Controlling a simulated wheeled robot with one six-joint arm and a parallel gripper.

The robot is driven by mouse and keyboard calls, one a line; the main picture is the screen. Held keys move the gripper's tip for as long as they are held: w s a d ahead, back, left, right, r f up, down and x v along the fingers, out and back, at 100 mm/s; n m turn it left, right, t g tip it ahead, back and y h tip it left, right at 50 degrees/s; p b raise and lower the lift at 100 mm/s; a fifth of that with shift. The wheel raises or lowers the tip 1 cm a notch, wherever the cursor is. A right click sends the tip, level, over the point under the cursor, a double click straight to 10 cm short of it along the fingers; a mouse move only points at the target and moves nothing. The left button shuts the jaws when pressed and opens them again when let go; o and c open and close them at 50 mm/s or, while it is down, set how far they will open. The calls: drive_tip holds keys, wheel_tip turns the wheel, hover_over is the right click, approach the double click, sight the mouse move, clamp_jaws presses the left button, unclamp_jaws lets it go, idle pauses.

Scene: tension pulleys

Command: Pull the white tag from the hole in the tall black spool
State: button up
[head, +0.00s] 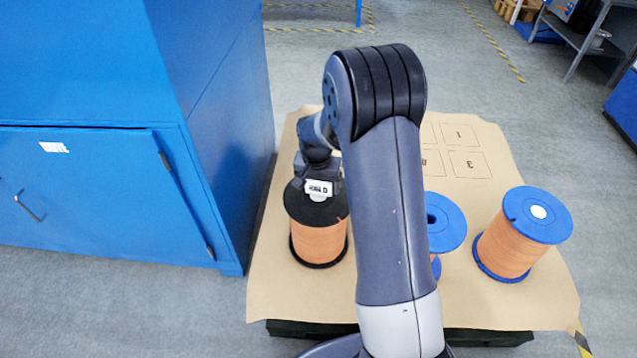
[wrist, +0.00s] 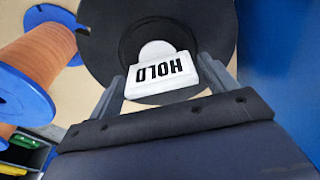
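The black-flanged spool (head: 318,240), wound with orange cord, stands upright at the left of the brown board. Its black top flange fills the upper middle of the wrist view (wrist: 107,42). The white tag (head: 319,188), printed HOLD, is at the flange's middle and also shows in the wrist view (wrist: 165,82).
Two blue-flanged orange spools stand to the right, one (head: 448,222) partly behind my arm and one (head: 520,235) farther right. The brown board (head: 275,290) has numbered squares at the back. A tall blue cabinet (head: 228,130) rises close on the left.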

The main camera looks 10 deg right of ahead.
sight(319, 182)
drive_tip(key=c, duration=0.7)
drive_tip(key=shift+r+p, duration=1.1)
drive_tip(key=shift+r, duration=0.6)
drive_tip(key=shift+r+p, duration=1.3)
drive_tip(key=shift+r, duration=0.65)
